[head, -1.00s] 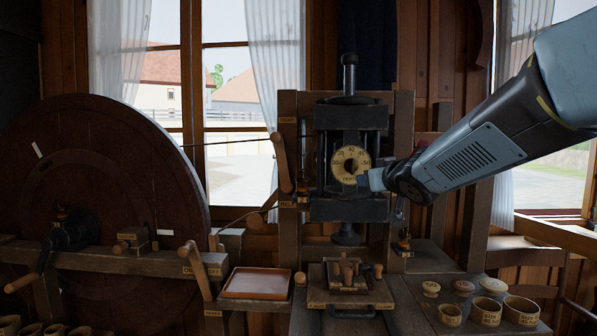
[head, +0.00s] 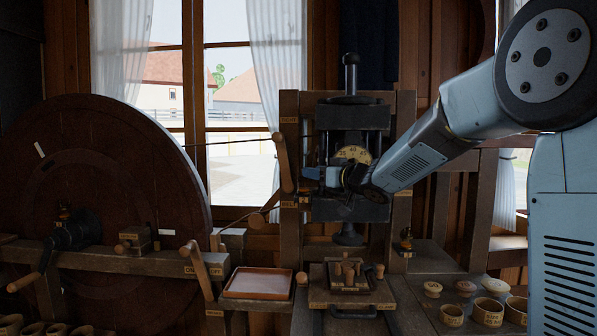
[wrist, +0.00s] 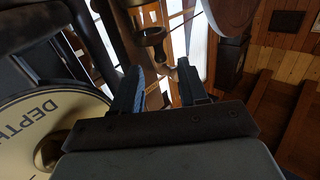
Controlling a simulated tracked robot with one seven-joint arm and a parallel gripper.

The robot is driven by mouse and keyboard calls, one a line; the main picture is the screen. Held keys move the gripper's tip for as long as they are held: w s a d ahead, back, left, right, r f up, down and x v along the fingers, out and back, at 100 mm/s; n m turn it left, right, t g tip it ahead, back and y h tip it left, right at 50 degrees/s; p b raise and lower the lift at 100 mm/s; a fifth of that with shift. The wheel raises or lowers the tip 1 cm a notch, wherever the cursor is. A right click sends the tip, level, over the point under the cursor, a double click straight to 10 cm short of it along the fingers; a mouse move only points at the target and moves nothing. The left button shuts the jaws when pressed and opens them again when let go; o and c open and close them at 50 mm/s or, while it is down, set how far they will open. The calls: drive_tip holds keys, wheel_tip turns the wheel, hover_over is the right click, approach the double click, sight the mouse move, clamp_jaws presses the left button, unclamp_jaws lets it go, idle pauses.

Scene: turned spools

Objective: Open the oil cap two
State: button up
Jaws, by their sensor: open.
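Small brass-coloured oil cups show in the head view: one on the wheel's crank bearing (head: 64,213), another low on the press's right post (head: 406,240). I cannot read a number on either, so I cannot tell which is cap two. My gripper (head: 310,173) is in front of the press, pointing left, close to the wooden lever on its left post. In the wrist view my gripper (wrist: 160,88) is open, its two blue fingers apart, with nothing gripped. A dark rimmed cup-like fitting (wrist: 150,37) lies beyond the fingertips; I cannot tell whether it is an oil cup.
The depth dial (head: 353,155) is partly hidden behind my wrist; it also fills the wrist view's left side (wrist: 50,118). The wooden lever (head: 282,160) stands near my fingertips. Below are an empty tray (head: 258,284), a clamp block (head: 349,298) and size cups (head: 487,311).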

drive_tip(key=x, duration=0.7)
drive_tip(key=shift+w, duration=0.1)
drive_tip(key=shift+c, duration=0.4)
